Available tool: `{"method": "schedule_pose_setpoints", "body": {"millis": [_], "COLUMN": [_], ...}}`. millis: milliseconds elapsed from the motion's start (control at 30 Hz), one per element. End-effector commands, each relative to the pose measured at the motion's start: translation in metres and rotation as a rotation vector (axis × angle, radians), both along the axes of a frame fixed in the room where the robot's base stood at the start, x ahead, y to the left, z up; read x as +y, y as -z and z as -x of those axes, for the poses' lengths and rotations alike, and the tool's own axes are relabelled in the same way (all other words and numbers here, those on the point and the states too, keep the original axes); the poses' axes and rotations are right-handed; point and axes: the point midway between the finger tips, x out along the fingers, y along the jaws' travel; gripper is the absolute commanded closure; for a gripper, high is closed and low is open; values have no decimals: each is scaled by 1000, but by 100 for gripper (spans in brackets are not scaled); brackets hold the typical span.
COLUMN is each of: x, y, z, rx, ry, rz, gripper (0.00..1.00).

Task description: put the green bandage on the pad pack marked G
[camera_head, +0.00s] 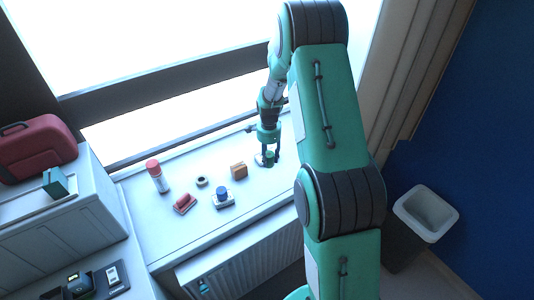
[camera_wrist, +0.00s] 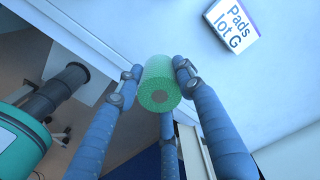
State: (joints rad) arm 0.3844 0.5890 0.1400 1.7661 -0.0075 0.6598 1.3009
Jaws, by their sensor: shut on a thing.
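The green bandage (camera_wrist: 160,85) is a roll held between the fingers of my gripper (camera_wrist: 155,75) in the wrist view. In the head view my gripper (camera_head: 269,158) is low over the right part of the white counter, and the green bandage (camera_head: 270,155) shows small between its fingers. The pad pack marked G (camera_wrist: 232,25) is white with "Pads lot G" on it. It lies at the top right of the wrist view, apart from the bandage. In the head view a pale flat thing (camera_head: 259,160) is partly hidden by the gripper; its marking cannot be read.
On the counter (camera_head: 160,230) stand a red-capped bottle (camera_head: 157,177), a dark ring-shaped roll (camera_head: 202,181), an orange-brown box (camera_head: 238,170), a red item (camera_head: 184,203) and a blue roll (camera_head: 222,192) on a white pack. A bin (camera_head: 426,212) stands at right.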

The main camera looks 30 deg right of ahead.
Motion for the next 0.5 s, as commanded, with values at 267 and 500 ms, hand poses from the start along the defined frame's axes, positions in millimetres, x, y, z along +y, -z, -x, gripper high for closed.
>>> {"method": "schedule_pose_setpoints", "body": {"millis": [267, 500], "x": [-21, -21], "y": [27, 49], "z": [5, 4], "rx": [2, 0], "ry": [53, 52], "rz": [0, 0], "gripper": [89, 89]}}
